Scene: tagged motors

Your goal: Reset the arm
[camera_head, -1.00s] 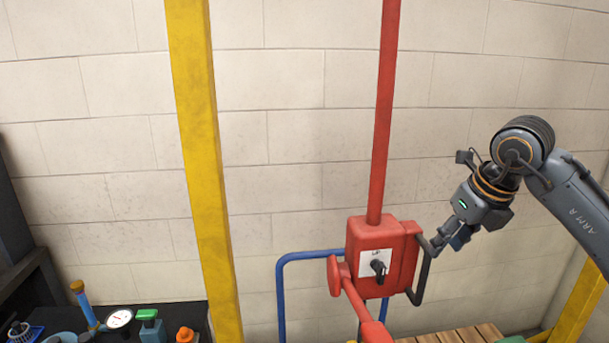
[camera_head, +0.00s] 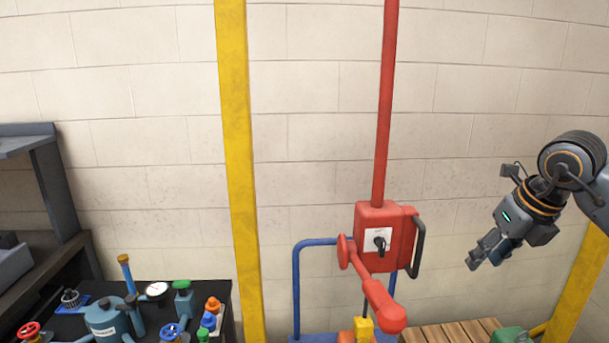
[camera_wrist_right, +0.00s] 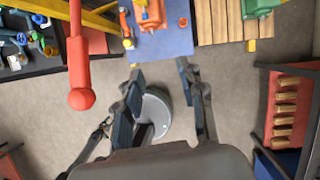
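My right gripper (camera_head: 484,252) hangs in the air to the right of a red switch box (camera_head: 376,238), clear of its dark handle (camera_head: 419,247). In the right wrist view its two fingers (camera_wrist_right: 160,85) are spread apart, with only floor and a round grey part seen between them. The red box has a black knob on a white plate and a red lever (camera_head: 378,292) ending in a round knob. The lever also shows in the right wrist view (camera_wrist_right: 77,55). My left gripper is in neither view.
A dark bench (camera_head: 222,292) at lower left holds a blue tank (camera_head: 106,318), a gauge (camera_head: 156,289) and several small coloured parts. Yellow posts (camera_head: 238,170) stand by the wall. A wooden pallet (camera_head: 450,332) lies at lower right. The right wrist view shows open grey floor (camera_wrist_right: 235,95).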

